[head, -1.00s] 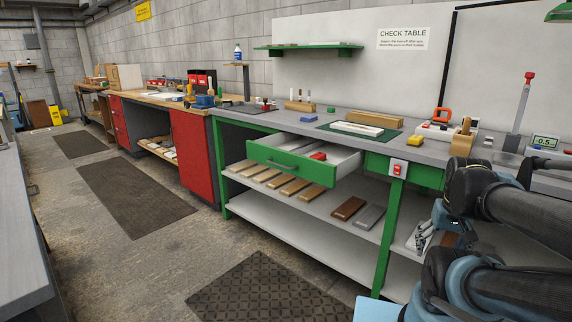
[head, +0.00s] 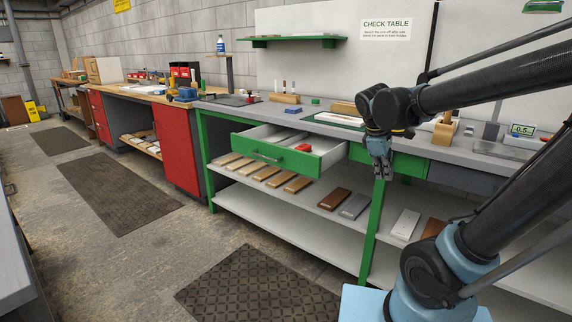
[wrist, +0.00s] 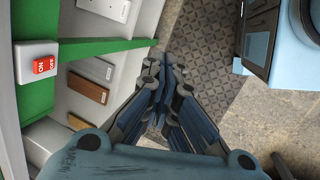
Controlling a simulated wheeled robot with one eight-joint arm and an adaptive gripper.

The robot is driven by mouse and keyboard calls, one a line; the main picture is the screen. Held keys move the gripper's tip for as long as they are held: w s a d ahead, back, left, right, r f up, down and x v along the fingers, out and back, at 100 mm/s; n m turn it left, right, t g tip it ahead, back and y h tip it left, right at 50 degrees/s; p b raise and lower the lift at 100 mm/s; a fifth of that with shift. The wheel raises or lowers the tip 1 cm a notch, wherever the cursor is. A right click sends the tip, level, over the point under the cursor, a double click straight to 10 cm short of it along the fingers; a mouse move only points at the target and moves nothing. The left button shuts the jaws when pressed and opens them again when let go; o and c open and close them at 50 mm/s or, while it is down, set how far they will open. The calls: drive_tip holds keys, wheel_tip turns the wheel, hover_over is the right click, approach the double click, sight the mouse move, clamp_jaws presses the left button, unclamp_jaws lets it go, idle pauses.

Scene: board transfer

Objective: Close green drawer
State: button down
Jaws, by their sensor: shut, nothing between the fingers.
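The green drawer (head: 275,155) under the grey workbench is pulled out, and its pale inside shows with a red object (head: 303,147) in it. Its front carries a green bar handle (head: 266,157). My gripper (head: 384,173) hangs pointing down in front of the bench, to the right of the drawer and apart from it. In the wrist view my gripper (wrist: 162,108) is shut and empty, with the floor and a dark mat behind it. The drawer is not clearly visible in the wrist view.
A green bench leg (head: 374,222) stands just behind my gripper. Boards lie on the shelf (head: 225,187) below the drawer. A dark mat (head: 255,287) lies on open floor in front.

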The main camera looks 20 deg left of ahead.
drive_tip(key=w+a+r+n+t, duration=0.15)
drive_tip(key=a+n, duration=0.35)
drive_tip(key=a, duration=0.5)
drive_tip(key=w+a+r+n+t, duration=0.1)
drive_tip(key=w+a+n, duration=0.25)
drive_tip(key=a, duration=0.55)
drive_tip(key=s+a+n+t, duration=0.1)
drive_tip(key=s+a+n, duration=0.25)
drive_tip(key=a, duration=0.65)
drive_tip(key=s+a+n+t, duration=0.2)
drive_tip(key=a+n, duration=0.3)
drive_tip(key=a, duration=0.5)
approach(291, 167)
wheel_tip(291, 167, down, 3)
drive_tip(key=w, duration=0.1)
drive_tip(key=shift+w+d+f+h, duration=0.15)
drive_tip(key=shift+w+d, duration=0.1)
drive_tip(key=shift+w, duration=0.25)
drive_tip(key=shift+w+d+h, duration=0.15)
drive_tip(key=shift+w+d, duration=0.1)
drive_tip(key=shift+w, duration=0.25)
